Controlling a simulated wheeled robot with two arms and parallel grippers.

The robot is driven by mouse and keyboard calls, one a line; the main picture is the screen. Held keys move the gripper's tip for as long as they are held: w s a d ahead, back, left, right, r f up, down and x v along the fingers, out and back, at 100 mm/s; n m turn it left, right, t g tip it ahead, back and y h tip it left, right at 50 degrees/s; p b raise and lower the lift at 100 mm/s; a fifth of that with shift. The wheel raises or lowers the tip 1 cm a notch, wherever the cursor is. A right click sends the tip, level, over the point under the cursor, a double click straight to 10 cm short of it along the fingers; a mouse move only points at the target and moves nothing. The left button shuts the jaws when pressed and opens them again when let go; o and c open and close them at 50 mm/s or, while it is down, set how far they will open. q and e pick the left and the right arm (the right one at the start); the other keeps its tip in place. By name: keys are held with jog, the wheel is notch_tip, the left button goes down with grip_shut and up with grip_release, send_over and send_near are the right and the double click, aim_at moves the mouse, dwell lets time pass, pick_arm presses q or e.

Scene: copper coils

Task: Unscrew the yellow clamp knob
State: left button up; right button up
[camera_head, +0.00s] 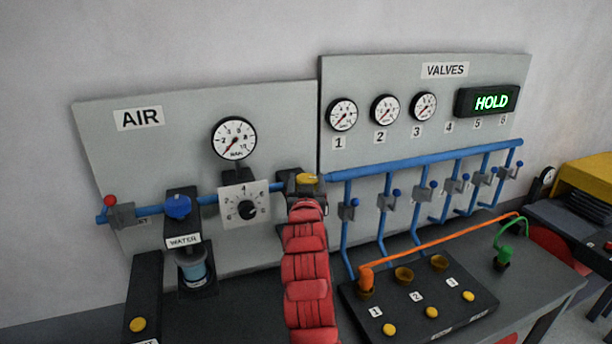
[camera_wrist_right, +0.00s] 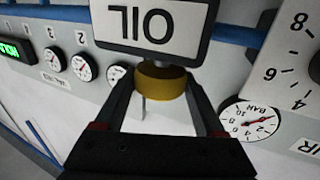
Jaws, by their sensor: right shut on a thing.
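The yellow clamp knob (camera_head: 307,178) sits on the blue air pipe, just left of the seam between the AIR and VALVES panels. In the right wrist view the knob (camera_wrist_right: 161,84) is a squat yellow-brown cylinder against a dark block with an upside-down OIL label (camera_wrist_right: 150,22). My right gripper (camera_wrist_right: 160,92) has one finger on each side of the knob and is shut on it. In the head view my red right arm reaches up to this gripper (camera_head: 304,188), partly hiding the knob and its mount. My left gripper is not in view.
The numbered dial (camera_head: 244,206) and air gauge (camera_head: 234,138) are close left of the knob. The blue valve manifold (camera_head: 430,160) starts close right. A black socket box (camera_head: 480,305) with an orange hose (camera_head: 440,240) stands on the bench right of my arm.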

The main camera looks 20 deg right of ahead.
jog(key=n+y, duration=0.1)
jog(key=y, duration=0.1)
jog(key=shift+d+f+n+t+y+b, duration=0.1)
jog(key=shift+d+n+t+y+b, duration=0.2)
jog(key=shift+n+t+b, duration=0.1)
jog(key=n+y+b, duration=0.3)
jog(key=y+b, duration=0.2)
jog(key=shift+f, duration=0.15)
jog(key=shift+a+n+y+b, duration=0.15)
jog(key=shift+n+y+b, duration=0.55)
jog(key=shift+y, duration=0.3)
jog(key=o, duration=1.1)
jog(key=shift+w, duration=0.1)
